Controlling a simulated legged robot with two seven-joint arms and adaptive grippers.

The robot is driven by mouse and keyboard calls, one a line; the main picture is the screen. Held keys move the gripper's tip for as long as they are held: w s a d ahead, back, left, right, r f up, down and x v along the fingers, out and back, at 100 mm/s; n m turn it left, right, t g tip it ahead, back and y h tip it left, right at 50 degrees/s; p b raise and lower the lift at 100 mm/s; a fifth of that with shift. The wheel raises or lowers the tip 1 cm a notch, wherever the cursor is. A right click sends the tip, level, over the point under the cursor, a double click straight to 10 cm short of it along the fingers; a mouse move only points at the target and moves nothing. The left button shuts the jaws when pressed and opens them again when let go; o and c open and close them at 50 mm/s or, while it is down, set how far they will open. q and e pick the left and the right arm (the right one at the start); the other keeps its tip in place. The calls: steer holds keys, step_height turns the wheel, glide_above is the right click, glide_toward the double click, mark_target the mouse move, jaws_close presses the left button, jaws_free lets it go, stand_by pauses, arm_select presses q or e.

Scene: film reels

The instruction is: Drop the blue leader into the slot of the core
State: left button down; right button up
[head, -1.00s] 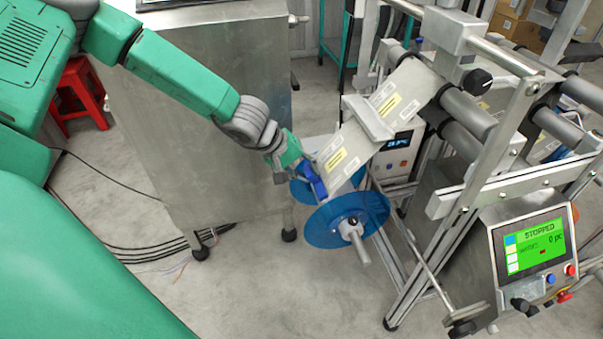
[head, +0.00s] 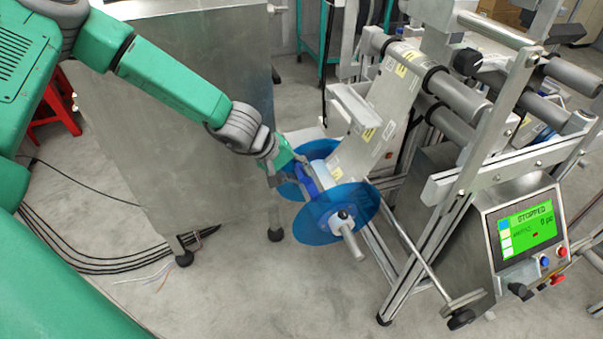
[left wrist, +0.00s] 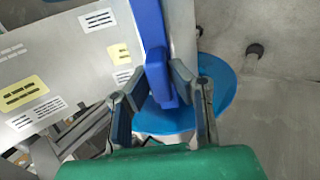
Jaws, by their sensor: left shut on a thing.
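The blue leader (head: 309,182) is at the lower end of the pale labelled film (head: 397,92). My left gripper (head: 292,176) is shut on it at the reel. In the left wrist view the leader (left wrist: 152,45) runs down between my left gripper's fingers (left wrist: 163,88). The reel has two translucent blue discs; the front disc (head: 360,203) faces me and the rear disc (head: 289,187) is partly covered by my gripper. The leader appears between or just above the discs. The core and its slot are hidden from view. My right gripper is out of view.
A grey shaft (head: 350,240) sticks out from the front disc. The machine's rollers (head: 455,97) and frame stand to the right, with a green screen (head: 525,230) reading STOPPED. A steel cabinet (head: 185,130) stands behind my left arm.

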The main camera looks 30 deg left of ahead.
arm_select(q)
steer(key=shift+f, duration=0.2)
steer(key=shift+w+f, duration=0.15)
steer(key=shift+f, duration=0.05)
steer(key=shift+w+d+f+b, duration=0.3)
steer(key=shift+d+f+b, duration=0.1)
steer(key=shift+d+b, duration=0.25)
steer(key=shift+w+f, duration=0.1)
steer(key=shift+f, duration=0.1)
steer(key=shift+w+f+b, duration=0.2)
steer(key=shift+f+b, duration=0.3)
steer(key=shift+f, duration=0.1)
steer(key=c, duration=1.4)
jaws_free()
steer(key=shift+a, duration=0.1)
steer(key=shift+r, duration=0.1)
steer(key=shift+d, duration=0.2)
